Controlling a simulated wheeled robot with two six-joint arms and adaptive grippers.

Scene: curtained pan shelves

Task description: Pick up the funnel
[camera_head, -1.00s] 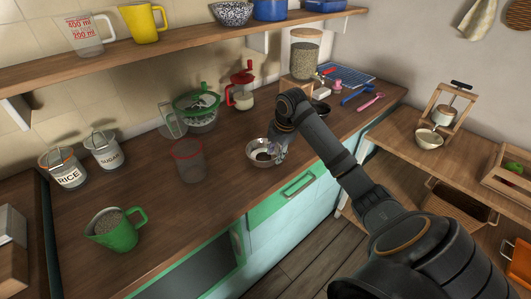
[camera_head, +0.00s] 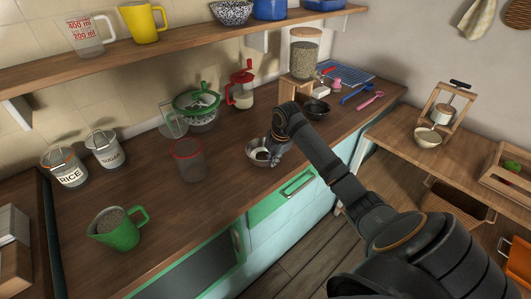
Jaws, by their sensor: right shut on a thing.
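The funnel (camera_head: 254,147) looks like a shiny metal cone with a wide round mouth and a dark middle. It is at the front edge of the wooden counter, near the centre of the head view. My right gripper (camera_head: 272,157) is at its right side, shut on its rim. The fingertips are small and partly hidden by my wrist. I cannot tell whether the funnel touches the counter. My left gripper is not in view.
A clear cup with a red rim (camera_head: 189,160) stands left of the funnel. A green jug (camera_head: 118,236) is at the front left. A dark bowl (camera_head: 317,109), a glass jar (camera_head: 304,58) and a red-lidded jar (camera_head: 242,90) stand behind. Counter between cup and jug is clear.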

